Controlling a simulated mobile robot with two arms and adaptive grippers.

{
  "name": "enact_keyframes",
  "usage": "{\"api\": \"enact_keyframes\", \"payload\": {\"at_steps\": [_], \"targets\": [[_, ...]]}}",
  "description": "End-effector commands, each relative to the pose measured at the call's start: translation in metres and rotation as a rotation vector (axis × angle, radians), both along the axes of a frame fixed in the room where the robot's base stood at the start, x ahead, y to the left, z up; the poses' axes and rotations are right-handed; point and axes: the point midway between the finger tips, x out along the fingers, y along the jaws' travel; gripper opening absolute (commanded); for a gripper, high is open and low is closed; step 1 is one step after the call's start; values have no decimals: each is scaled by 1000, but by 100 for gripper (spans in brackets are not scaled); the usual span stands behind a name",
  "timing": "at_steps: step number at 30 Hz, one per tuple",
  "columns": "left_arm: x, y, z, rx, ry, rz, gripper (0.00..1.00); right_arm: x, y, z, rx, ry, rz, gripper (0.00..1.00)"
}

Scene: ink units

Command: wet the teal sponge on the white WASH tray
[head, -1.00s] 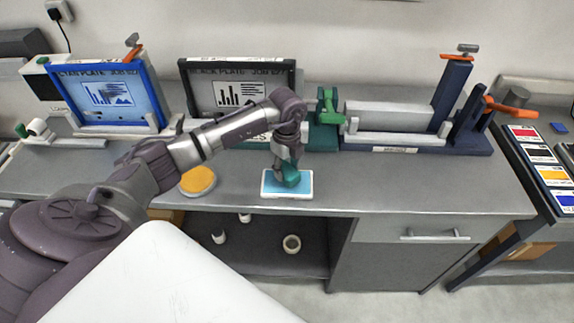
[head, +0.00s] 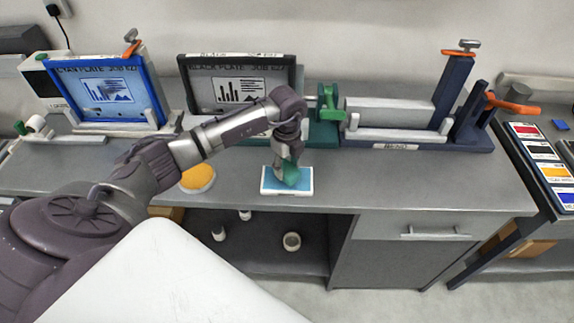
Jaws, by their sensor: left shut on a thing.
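The teal sponge (head: 290,176) is in my left gripper (head: 284,168), which points down and is shut on it. The sponge is over the white-rimmed tray (head: 265,191) with a blue inside, near the front edge of the bench, and seems to touch the blue surface. My left arm reaches in from the left and hides part of the bench behind it. Any lettering on the tray is not readable. My right gripper is not in view.
A yellow round pad (head: 198,178) lies left of the tray. A blue-framed plate (head: 108,92) and a black-framed plate (head: 238,88) stand behind. A roller unit (head: 395,115) is at the right. The bench top (head: 420,185) right of the tray is clear.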

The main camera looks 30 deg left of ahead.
Motion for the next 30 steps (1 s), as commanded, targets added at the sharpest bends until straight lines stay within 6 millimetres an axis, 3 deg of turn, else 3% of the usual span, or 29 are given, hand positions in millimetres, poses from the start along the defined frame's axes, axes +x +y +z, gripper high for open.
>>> {"api": "enact_keyframes", "payload": {"at_steps": [30], "targets": [[0, 0, -9, 0, 1, 0, 21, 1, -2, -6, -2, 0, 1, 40]]}}
